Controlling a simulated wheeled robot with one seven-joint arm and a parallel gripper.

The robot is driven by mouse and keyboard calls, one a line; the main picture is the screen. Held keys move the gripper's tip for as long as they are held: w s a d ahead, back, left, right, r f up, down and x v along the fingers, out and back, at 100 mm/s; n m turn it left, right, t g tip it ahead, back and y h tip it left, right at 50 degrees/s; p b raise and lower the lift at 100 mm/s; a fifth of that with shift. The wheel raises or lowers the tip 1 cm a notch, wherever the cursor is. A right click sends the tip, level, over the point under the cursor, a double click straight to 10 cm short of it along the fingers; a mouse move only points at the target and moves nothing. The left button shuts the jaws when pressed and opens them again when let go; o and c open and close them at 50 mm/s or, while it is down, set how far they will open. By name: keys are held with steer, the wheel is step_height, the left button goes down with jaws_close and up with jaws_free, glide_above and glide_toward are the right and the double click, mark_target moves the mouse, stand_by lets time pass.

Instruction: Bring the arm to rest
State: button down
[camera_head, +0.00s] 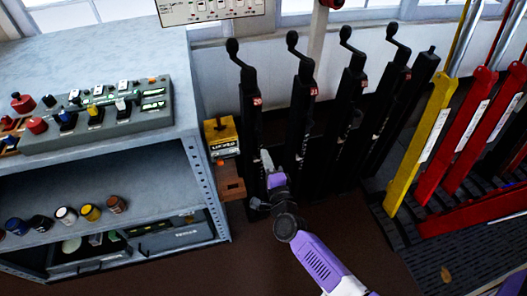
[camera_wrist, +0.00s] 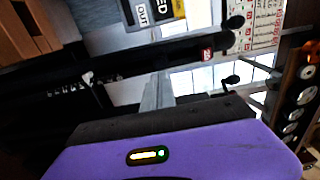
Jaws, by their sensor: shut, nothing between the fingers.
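My purple arm reaches up from the bottom in the head view, and my gripper (camera_head: 266,160) is in front of the lower part of the black lever marked 20 (camera_head: 251,115). My gripper is shut and empty. Whether it touches the lever cannot be told. In the wrist view, my grey fingers (camera_wrist: 158,92) stick up past my purple wrist housing. The lever marked 20 (camera_wrist: 140,62) runs across the picture behind them.
More black levers (camera_head: 303,110) stand in a row to the right, then a yellow lever (camera_head: 420,140) and red levers (camera_head: 465,120). A grey metal shelf unit (camera_head: 165,160) with a control box (camera_head: 100,118) is at left. A yellow-topped box (camera_head: 220,138) sits between shelf and levers. Brown floor is open in front.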

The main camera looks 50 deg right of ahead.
steer(key=v, duration=0.6)
steer(key=shift+s+a, duration=0.25)
steer(key=shift+s, duration=0.05)
steer(key=s+a+r+n+t+y, duration=0.3)
steer(key=s+a+r+n+y, duration=0.15)
steer(key=a+r+n, duration=0.5)
steer(key=s+a+r+n+g+y, duration=0.1)
steer(key=s+a+r+n, duration=0.1)
steer(key=s+n, duration=0.3)
steer(key=s+a+r+n+g+y, duration=0.1)
steer(key=s+a+n, duration=0.3)
steer(key=s, duration=0.4)
steer(key=s+a+r+n+g+y, duration=0.1)
steer(key=s+a+r+n+y, duration=0.2)
steer(key=s+n, duration=0.3)
steer(key=shift+s, duration=0.85)
